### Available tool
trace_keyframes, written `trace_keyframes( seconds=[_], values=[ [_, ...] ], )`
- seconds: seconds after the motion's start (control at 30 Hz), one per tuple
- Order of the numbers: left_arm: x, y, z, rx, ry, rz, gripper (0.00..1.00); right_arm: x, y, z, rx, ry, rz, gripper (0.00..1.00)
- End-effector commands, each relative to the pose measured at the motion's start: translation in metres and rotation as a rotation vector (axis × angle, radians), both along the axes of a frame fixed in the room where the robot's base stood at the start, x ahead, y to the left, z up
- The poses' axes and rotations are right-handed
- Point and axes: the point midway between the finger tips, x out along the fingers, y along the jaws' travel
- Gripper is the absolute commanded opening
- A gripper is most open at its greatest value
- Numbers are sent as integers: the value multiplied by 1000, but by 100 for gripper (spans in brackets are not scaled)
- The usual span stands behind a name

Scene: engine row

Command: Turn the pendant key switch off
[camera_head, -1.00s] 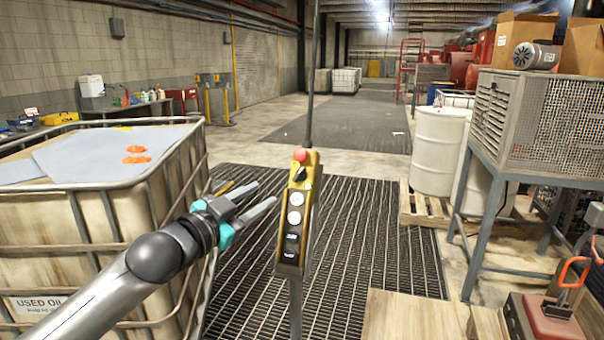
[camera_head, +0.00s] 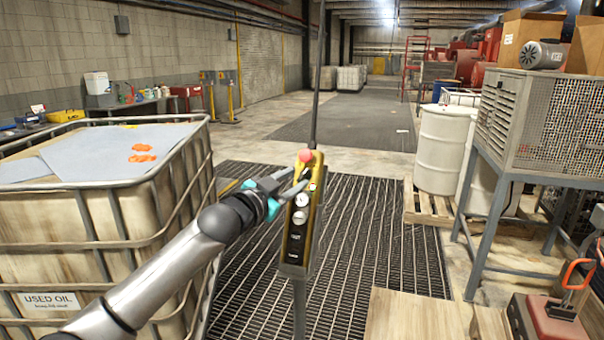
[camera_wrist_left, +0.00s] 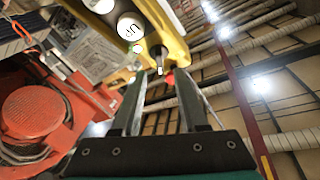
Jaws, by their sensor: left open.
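The yellow pendant (camera_head: 296,240) hangs upright in the middle of the head view, with a red mushroom button (camera_head: 306,155) on top and white buttons (camera_head: 301,200) down its face. My left gripper (camera_head: 298,180) is open, its fingertips at the pendant's upper face, just below the red button. They largely hide the key switch in the head view. In the left wrist view a dark key switch (camera_wrist_left: 157,56) shows on the yellow housing, ahead of and between the open fingers (camera_wrist_left: 161,85). I cannot tell whether they touch it. My right gripper is out of view.
A caged used-oil tank (camera_head: 90,235) stands left, close to my left arm. White drums (camera_head: 441,150) and a metal stand with a mesh box (camera_head: 550,115) are at the right. The grated floor around the pendant is clear. A cable runs up from the pendant.

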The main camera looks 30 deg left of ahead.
Motion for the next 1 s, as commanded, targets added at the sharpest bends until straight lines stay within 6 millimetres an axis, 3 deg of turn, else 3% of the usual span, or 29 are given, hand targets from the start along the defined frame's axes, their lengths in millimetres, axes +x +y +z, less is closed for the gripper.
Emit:
trace_keyframes(
  seconds=[0.33,0.8,1.0],
  values=[
    [34,0,1,-2,-1,0,42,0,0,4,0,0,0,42],
    [41,-1,0,0,0,-1,42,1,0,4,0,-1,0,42],
    [41,-1,0,0,0,-1,20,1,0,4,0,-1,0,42]
  ],
)
